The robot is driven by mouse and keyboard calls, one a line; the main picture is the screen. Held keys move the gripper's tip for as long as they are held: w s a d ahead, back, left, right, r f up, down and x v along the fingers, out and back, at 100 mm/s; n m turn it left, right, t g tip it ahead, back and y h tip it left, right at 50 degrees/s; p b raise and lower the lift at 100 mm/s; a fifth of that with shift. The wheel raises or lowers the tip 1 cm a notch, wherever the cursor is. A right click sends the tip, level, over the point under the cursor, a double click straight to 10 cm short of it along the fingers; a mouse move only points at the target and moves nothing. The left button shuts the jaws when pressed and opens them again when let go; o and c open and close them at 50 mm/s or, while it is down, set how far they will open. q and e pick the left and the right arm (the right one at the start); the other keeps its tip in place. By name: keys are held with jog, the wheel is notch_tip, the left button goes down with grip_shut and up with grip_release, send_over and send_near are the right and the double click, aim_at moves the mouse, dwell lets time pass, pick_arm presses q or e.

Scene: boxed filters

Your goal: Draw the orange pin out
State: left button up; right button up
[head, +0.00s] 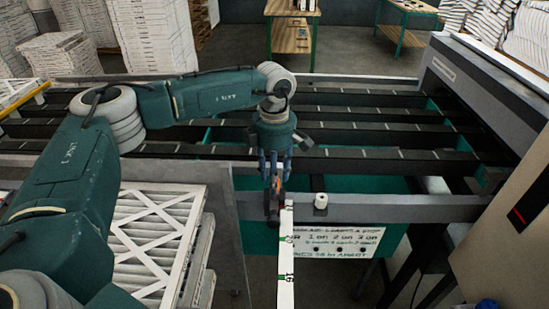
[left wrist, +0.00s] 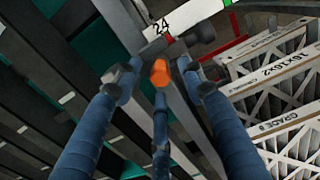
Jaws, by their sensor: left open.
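The orange pin (left wrist: 160,73) shows as a rounded orange head in the left wrist view. It lies between the spread blue fingers of my left gripper, just ahead of the middle finger's tip. I cannot tell whether that finger touches it. In the head view my left gripper (head: 273,182) points down over the grey rail, at the far end of the white marked ruler (head: 286,262), and hides the pin. The left gripper is open, with its side fingers apart on both sides of the pin. My right gripper is in neither view.
A white knob (head: 320,201) stands on the grey rail (head: 400,208) right of my left gripper. A white sign (head: 335,243) hangs below it. White-framed filters (head: 150,235) are stacked at the left. Dark slats (head: 390,133) run across behind. A beige cabinet (head: 505,215) stands at the right.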

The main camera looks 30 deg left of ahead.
pick_arm(q)
jog(key=shift+f, duration=1.1)
jog(key=shift+d+f, duration=0.1)
jog(key=shift+f, duration=0.1)
jog(key=shift+c, duration=0.5)
grip_shut()
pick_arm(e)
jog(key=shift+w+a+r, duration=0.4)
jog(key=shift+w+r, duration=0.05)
pick_arm(q)
jog(key=shift+r+p, duration=0.2)
jog(key=shift+p, duration=0.15)
jog(key=shift+r+p, duration=0.4)
jog(key=shift+r, duration=0.2)
jog(key=shift+r+p, duration=0.55)
jog(key=shift+r, duration=0.45)
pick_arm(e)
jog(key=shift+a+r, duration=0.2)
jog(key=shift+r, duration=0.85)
